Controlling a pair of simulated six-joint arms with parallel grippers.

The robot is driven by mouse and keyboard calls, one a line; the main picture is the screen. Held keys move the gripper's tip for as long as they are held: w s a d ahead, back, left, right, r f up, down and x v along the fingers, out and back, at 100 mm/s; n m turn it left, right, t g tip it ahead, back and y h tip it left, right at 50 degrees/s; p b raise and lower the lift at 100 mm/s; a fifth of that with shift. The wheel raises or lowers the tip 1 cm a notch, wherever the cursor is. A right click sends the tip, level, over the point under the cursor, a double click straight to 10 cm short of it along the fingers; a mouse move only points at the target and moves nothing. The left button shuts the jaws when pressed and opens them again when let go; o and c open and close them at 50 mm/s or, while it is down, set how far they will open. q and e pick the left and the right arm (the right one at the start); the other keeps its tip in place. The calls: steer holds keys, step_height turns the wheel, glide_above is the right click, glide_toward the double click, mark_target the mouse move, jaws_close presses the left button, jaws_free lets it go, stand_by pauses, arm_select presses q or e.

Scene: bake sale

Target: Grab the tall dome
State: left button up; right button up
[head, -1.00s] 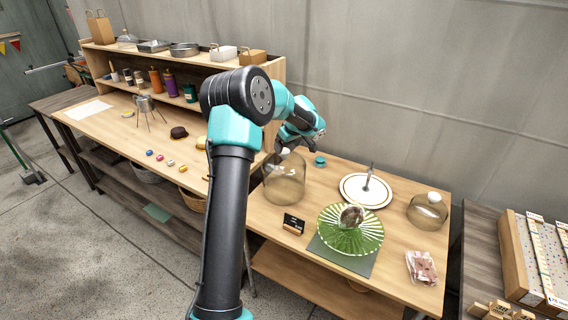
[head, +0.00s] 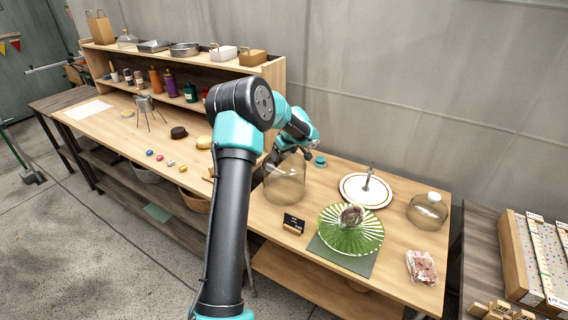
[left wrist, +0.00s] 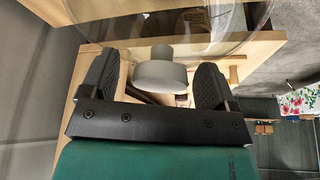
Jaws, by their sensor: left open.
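The tall dome (head: 284,186) is a clear, brownish glass cover standing upright on the wooden table, left of the green cake stand. My left gripper (head: 291,156) is at its top, and its jaws are open. The gripper and wrist hide the dome's knob in the head view. In the left wrist view the pale knob (left wrist: 161,75) lies between the two dark, spread fingers, with a visible gap on each side. The dome's glass fills the upper part of that view. My right gripper is not in view.
A green ribbed stand (head: 350,230) is to the right, with a white plate (head: 352,192) behind it. A shorter glass dome (head: 428,212) stands at the far right. A small black sign (head: 293,223) is in front of the tall dome. A teal lid-like object (head: 320,161) sits behind.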

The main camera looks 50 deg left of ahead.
arm_select(q)
steer(key=shift+c, duration=0.5)
steer(key=c, duration=1.4)
